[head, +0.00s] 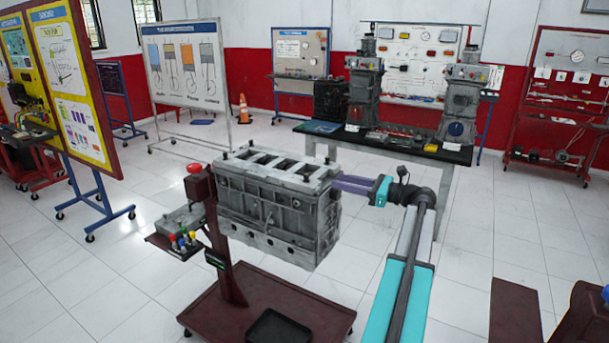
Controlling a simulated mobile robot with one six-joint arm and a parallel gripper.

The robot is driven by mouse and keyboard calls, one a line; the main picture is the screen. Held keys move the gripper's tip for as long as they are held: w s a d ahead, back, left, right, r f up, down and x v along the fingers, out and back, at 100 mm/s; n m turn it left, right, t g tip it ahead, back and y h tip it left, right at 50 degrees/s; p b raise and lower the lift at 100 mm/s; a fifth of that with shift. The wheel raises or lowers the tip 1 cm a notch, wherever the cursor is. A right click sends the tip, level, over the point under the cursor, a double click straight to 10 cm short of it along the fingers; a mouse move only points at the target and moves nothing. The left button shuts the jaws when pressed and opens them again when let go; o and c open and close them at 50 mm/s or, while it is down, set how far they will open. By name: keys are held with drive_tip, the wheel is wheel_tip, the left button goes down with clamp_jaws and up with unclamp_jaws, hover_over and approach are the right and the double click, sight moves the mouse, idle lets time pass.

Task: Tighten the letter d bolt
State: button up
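A grey engine block (272,213) is mounted on a dark red stand (228,255) in the middle of the head view. Small bolts or studs stand along the edges of its top face. Any letters beside them are too small to read, so I cannot tell which is the letter d bolt. My gripper (338,184), with purple fingers, reaches in from the right to the block's right end. The fingertips meet or pass behind the block's edge in the picture; contact is unclear. I cannot tell whether the fingers are open or shut, or whether they hold anything.
A side tray (160,243) with coloured-handled tools is at the stand's left, below a red button (194,168). A black tray (278,331) lies on the stand's base. A workbench (385,143) with engine trainers stands behind. Tiled floor is free at the left front.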

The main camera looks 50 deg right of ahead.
sight(306, 174)
drive_tip(key=p+x, duration=0.4)
drive_tip(key=x, duration=0.9)
drive_tip(key=shift+w+a, duration=0.15)
drive_tip(key=shift+w, duration=0.05)
clamp_jaws()
